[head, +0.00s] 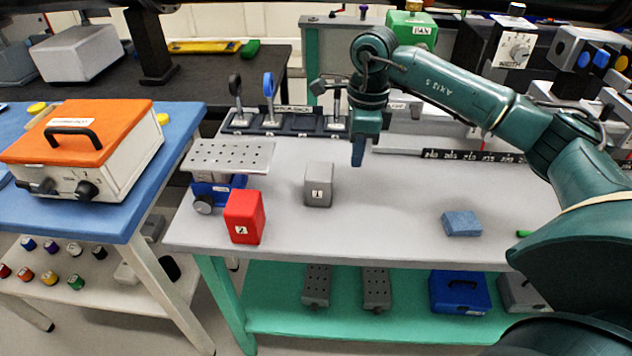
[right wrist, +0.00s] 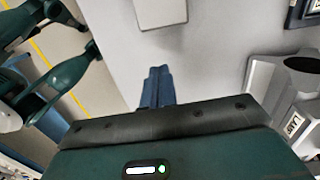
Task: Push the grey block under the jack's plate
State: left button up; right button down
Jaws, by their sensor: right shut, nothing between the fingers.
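The grey block (head: 318,184), marked 1, stands upright on the grey table, right of the jack and apart from it. The jack (head: 212,190) has a blue body and a perforated metal plate (head: 230,156) on top, with a wheel-like knob at its front. My right gripper (head: 358,158) points down to the right of the grey block and slightly behind it, shut and empty, with a gap to the block. The right wrist view shows its blue fingers (right wrist: 158,88) together, and the block's pale top (right wrist: 160,12) at the upper edge. My left gripper is not in view.
A red block (head: 244,217) marked 2 stands near the front edge, just in front of the jack. A rack (head: 285,122) with upright handled tools lies behind. A blue block (head: 461,223) lies at right. The table between the grey block and the blue block is clear.

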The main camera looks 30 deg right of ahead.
aim_at(319, 184)
jog(key=shift+h, duration=0.4)
jog(key=f, duration=0.3)
jog(key=d+f, duration=0.1)
jog(key=f, duration=0.5)
jog(key=shift+w+d+f, duration=0.1)
jog(key=shift+w+d, duration=0.05)
jog(key=shift+d, duration=0.15)
jog(key=shift+w+a+p, duration=0.3)
jog(key=shift+w+a, duration=0.05)
jog(key=shift+a, duration=0.25)
jog(key=shift+w+a+p, duration=0.25)
jog(key=shift+w+a, duration=0.1)
jog(key=shift+a, duration=0.2)
jog(key=shift+w+a, duration=0.4)
jog(key=shift+a, duration=0.2)
